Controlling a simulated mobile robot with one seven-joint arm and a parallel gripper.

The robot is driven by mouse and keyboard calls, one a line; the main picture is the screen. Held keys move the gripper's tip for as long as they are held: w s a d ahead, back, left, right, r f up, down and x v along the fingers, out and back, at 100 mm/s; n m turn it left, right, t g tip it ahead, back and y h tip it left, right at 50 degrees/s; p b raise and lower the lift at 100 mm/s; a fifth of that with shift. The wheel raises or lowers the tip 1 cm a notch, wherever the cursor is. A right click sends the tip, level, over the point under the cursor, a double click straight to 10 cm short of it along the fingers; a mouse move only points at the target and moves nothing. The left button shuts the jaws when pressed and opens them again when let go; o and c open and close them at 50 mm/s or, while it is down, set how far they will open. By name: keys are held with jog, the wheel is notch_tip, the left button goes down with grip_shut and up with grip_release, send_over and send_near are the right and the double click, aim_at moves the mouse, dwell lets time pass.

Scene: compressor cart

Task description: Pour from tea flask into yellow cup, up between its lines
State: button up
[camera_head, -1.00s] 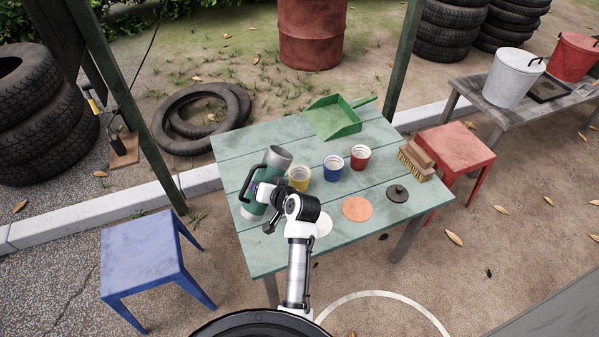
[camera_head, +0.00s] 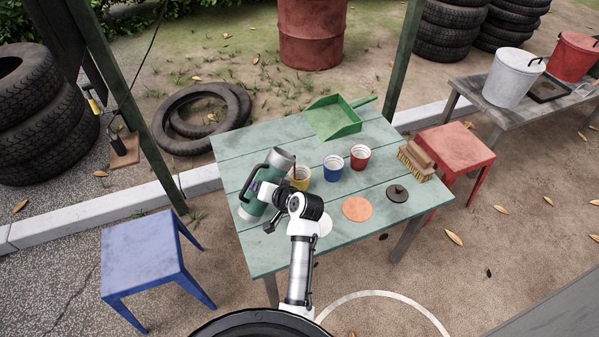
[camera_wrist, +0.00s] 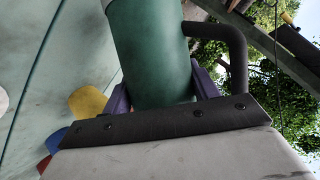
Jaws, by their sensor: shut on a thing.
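The tea flask (camera_head: 256,203) is a green cylinder with a grey top (camera_head: 281,158) and a black handle. My gripper (camera_head: 262,188) is shut on its body, and the flask leans to the right above the table. In the wrist view the purple fingers sit on both sides of the green flask (camera_wrist: 150,55). The yellow cup (camera_head: 300,181) stands upright on the table, just right of the flask mouth. A thin dark brown stream (camera_head: 294,168) runs from the mouth down to the cup. The cup's lines and the level inside are too small to read.
A blue cup (camera_head: 333,169) and a red cup (camera_head: 360,157) stand to the right. A green dustpan (camera_head: 334,120), a brush (camera_head: 416,163), an orange disc (camera_head: 357,208) and a dark lid (camera_head: 397,193) lie on the green table (camera_head: 290,256).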

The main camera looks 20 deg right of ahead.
aim_at(261, 177)
jog(key=shift+s+a+f+m+g+y, duration=0.1)
jog(key=shift+a+f+m+g+y, duration=0.15)
jog(key=shift+m+y, duration=0.25)
jog(key=shift+a+f+m+g+y, duration=0.15)
jog(key=shift+f+m+y, duration=0.25)
jog(key=shift+y, duration=0.1)
dwell(2.8)
jog(key=shift+r+n+h, duration=0.3)
jog(key=shift+r, duration=0.15)
jog(key=shift+d+r+n+t+h, duration=0.35)
jog(key=shift+n+t+h, duration=0.15)
jog(key=shift+n+h, duration=0.35)
jog(key=shift+r+n+h, duration=0.25)
jog(key=shift+n+h, duration=0.1)
jog(key=shift+a+f+n+t+h+b, duration=0.25)
jog(key=shift+n+t+h+b, duration=0.5)
jog(key=shift+b, duration=0.5)
jog(key=n+t+h+b, duration=0.1)
jog(key=n+h+b, duration=0.1)
jog(key=shift+b, duration=0.3)
notch_tip(261, 177, up, 5)
jog(key=p, duration=0.4)
jog(key=shift+p, duration=0.3)
jog(key=shift+r, duration=0.1)
